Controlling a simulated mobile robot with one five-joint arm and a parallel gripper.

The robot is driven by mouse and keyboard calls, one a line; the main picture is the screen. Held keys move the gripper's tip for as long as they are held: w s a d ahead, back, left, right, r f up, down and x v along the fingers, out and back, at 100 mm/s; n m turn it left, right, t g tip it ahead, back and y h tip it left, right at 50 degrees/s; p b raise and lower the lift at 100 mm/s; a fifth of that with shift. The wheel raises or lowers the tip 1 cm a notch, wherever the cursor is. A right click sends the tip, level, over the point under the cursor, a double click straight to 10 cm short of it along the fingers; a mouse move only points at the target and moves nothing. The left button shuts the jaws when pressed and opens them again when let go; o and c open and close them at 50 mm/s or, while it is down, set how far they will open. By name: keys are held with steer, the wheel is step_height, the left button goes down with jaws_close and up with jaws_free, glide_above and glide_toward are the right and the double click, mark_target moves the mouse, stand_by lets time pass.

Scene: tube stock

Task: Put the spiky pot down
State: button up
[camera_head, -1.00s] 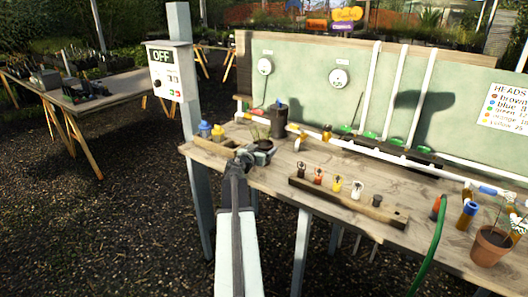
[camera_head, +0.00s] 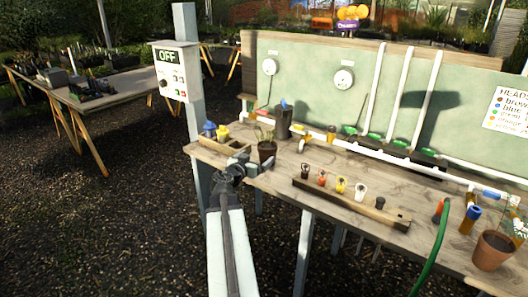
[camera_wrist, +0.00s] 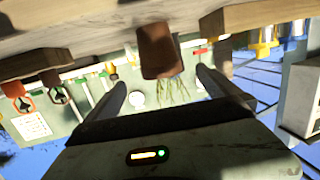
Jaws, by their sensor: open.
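The spiky pot (camera_head: 267,151), a small brown pot with thin green leaves, stands upright on the wooden bench (camera_head: 335,171) near its left end. My gripper (camera_head: 245,165) is open and empty, at the bench's front edge, just short of the pot and to its left. In the wrist view, which is upside down, the spiky pot (camera_wrist: 160,52) shows between and beyond the two spread fingers, with its leaves hanging toward the picture's bottom. No finger appears to touch it.
A dark canister (camera_head: 283,123) stands just behind the pot. A wooden block with blue and yellow fittings is to its left. A rack (camera_head: 345,203) of coloured heads lies to the right. A larger terracotta pot (camera_head: 493,251) is at the far right.

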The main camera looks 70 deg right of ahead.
steer(key=shift+a+r, duration=0.1)
steer(key=shift+a, duration=0.65)
steer(key=w+a+f+n+t+y, duration=0.1)
steer(key=w+a+f+n+y, duration=0.2)
steer(key=w+a+f, duration=0.5)
steer(key=w+a+f+n+t+y, duration=0.1)
steer(key=w+a+n+y, duration=0.1)
steer(key=w+a, duration=0.75)
steer(key=w+a+f+n+t+y, duration=0.1)
steer(key=w+a+f+n+y, duration=0.3)
steer(key=a, duration=0.9)
steer(key=a+f+n+y, duration=0.2)
steer(key=a+n, duration=0.1)
steer(key=a, duration=0.9)
steer(key=w+a+f+n+g+y, duration=0.1)
steer(key=a+f+n+y, duration=0.1)
steer(key=a, duration=1.1)
steer(key=a+f+n+g+y, duration=0.1)
steer(key=a+f+n+y, duration=0.2)
steer(key=a, duration=1)
steer(key=shift+w+a+f+n, duration=0.15)
steer(key=shift+w+n, duration=0.1)
steer(key=shift+n, duration=0.55)
